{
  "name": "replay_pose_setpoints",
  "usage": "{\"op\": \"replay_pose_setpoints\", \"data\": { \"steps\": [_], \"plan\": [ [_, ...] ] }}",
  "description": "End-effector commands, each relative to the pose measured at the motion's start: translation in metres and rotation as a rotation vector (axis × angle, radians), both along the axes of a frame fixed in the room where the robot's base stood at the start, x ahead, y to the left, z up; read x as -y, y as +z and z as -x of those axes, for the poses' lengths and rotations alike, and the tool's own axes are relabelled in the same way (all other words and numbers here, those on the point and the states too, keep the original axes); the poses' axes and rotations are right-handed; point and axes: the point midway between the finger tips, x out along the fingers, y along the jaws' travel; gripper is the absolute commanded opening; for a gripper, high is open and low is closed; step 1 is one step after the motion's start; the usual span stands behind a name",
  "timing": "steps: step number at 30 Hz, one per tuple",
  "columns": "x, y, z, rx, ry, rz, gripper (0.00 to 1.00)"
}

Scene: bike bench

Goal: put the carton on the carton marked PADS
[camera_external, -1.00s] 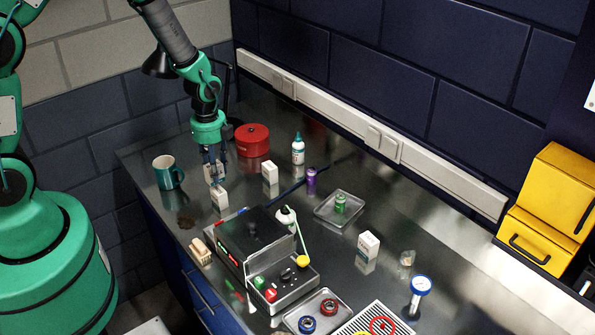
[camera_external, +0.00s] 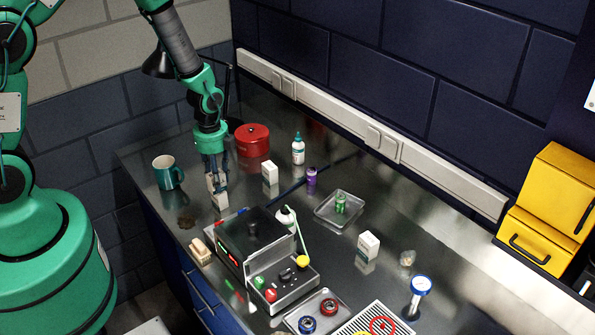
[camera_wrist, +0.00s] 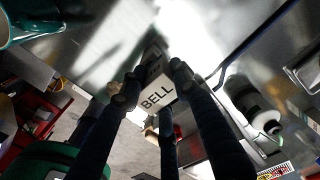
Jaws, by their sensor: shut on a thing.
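My gripper (camera_external: 216,181) points down near the left part of the bench and is shut on a small white carton (camera_external: 219,201). In the wrist view the held carton (camera_wrist: 157,97) reads BELL and sits between my dark fingers. I cannot tell whether it touches the bench. A second white carton (camera_external: 270,173) stands upright a little to the right and behind. A third white carton (camera_external: 368,244) stands farther right, beyond the metal tray. Their labels are too small to read in the outside view, so I cannot tell which is marked PADS.
A black-topped device (camera_external: 252,236) with buttons stands in front and right of my gripper. A teal mug (camera_external: 167,172) is at the left, a red tin (camera_external: 252,140) behind. A white bottle (camera_external: 298,150), a purple bottle (camera_external: 311,177) and a metal tray (camera_external: 325,211) stand right of the second carton.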

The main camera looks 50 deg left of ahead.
Motion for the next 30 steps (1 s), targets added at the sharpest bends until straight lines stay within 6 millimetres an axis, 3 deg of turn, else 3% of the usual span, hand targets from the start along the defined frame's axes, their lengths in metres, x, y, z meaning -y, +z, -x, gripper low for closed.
{"op": "replay_pose_setpoints", "data": {
  "steps": [12, 13, 15, 30],
  "plan": [
    [0.0000, -0.0039, -0.0004, 0.001, 0.000, 0.000, 0.05],
    [0.0000, -0.0031, -0.0003, 0.001, 0.000, 0.000, 0.37],
    [0.0000, -0.0027, -0.0004, 0.001, 0.000, 0.000, 0.50],
    [-0.0001, 0.0019, -0.0006, 0.001, 0.000, 0.000, 0.50]
  ]
}}
